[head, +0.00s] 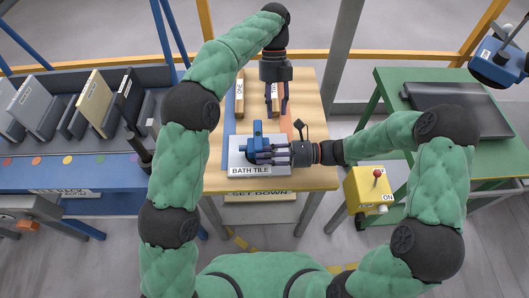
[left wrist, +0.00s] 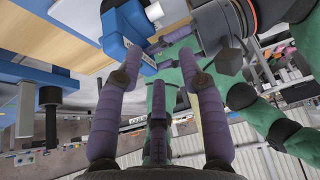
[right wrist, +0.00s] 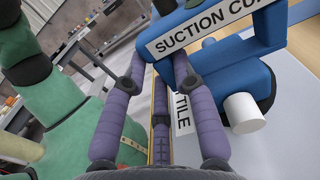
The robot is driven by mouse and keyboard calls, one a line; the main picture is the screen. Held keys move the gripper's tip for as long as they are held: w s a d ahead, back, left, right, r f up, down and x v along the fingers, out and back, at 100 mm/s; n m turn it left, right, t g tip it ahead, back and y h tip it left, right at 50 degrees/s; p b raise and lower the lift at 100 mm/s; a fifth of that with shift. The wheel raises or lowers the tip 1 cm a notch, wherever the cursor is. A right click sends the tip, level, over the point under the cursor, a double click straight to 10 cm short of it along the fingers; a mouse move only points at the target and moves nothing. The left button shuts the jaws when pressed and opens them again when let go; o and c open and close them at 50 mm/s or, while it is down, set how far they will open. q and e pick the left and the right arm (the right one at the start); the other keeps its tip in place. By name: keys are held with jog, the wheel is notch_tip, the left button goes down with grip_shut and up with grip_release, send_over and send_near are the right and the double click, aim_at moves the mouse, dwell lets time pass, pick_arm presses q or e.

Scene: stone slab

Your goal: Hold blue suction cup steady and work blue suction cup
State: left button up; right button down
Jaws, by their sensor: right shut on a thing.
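The blue suction cup (head: 257,131) stands on a pale slab labelled BATH TILE (head: 278,169) on the wooden table. My right gripper (head: 266,153) is shut on it from the right. The right wrist view shows its SUCTION CUP label, the blue body (right wrist: 262,85) and a white cylindrical knob (right wrist: 245,112) beside the fingers. My left gripper (head: 276,104) is open and empty, fingers pointing down, beyond the cup and apart from it. In the left wrist view the blue cup (left wrist: 115,65) lies ahead of its spread fingers. The cup's underside is hidden.
Two wooden blocks (head: 239,96) lie on the table (head: 309,165) near my left gripper, a small dark lever stands right of the cup. A rack of slabs (head: 45,100) is at left. A yellow box (head: 367,190) with a red knob and a green table (head: 385,92) are at right.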

aim_at(258, 144)
pick_arm(q)
grip_shut()
jog(key=s+n+t+h, duration=0.1)
jog(key=n+t, duration=0.1)
jog(key=n, duration=0.4)
jog(key=s+f+n+t+h, duration=0.1)
jog(key=s+n+t, duration=0.1)
jog(key=n, duration=0.4)
jog(key=s+n+t+h, duration=0.1)
jog(key=s+n, duration=0.1)
jog(key=n, duration=0.4)
jog(key=shift+a+f+t+h, duration=0.3)
jog(key=shift+t+h, duration=0.1)
